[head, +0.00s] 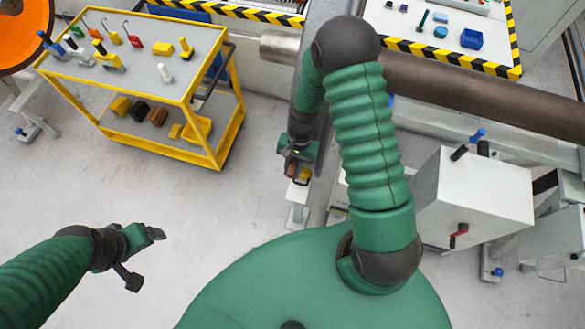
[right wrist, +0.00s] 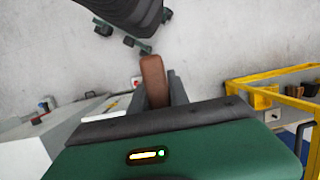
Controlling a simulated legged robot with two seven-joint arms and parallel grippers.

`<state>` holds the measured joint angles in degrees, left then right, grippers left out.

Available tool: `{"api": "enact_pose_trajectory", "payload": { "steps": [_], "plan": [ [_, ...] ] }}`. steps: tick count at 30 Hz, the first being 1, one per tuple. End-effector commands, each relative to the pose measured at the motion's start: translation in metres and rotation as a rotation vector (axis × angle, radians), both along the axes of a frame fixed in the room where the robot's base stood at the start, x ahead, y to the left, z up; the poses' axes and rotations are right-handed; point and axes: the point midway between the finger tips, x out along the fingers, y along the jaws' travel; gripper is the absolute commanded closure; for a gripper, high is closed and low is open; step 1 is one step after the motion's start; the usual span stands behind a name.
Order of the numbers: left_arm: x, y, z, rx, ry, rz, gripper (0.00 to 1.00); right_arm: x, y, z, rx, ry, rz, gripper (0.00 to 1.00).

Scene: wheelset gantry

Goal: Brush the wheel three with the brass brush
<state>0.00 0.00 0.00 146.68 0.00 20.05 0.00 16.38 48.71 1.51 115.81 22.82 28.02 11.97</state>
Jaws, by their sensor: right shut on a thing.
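My right gripper (head: 297,168) hangs down in front of the axle, beside a grey upright edge-on shape (head: 318,40) that my right arm partly covers and that looks like a wheel. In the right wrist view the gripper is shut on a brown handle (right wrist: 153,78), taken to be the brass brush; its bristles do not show. My left gripper (head: 144,257) is open and empty over bare floor. A brown axle (head: 480,95) runs right from behind my arm, with a lighter steel end (head: 280,47) at left. No wheel number is readable.
A yellow trolley (head: 150,95) with several tools stands at left, by an orange disc (head: 22,35). A white cabinet (head: 475,195) with handles stands at right. A striped-edge bench (head: 455,55) is behind the axle. The floor at left centre is clear.

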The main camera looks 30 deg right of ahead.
Motion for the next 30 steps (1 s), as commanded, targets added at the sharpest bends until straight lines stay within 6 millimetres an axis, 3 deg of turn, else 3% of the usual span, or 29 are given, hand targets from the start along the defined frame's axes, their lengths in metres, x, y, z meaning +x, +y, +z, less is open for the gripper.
{"api": "enact_pose_trajectory", "payload": {
  "steps": [22,30],
  "plan": [
    [0.000,0.000,-0.003,0.000,0.000,0.000,0.20,0.009,-0.010,-0.002,-0.001,-0.001,0.000,1.00],
    [0.000,0.000,0.018,0.000,0.000,0.000,0.20,0.012,-0.015,0.023,-0.001,-0.002,0.000,1.00]
  ]
}}
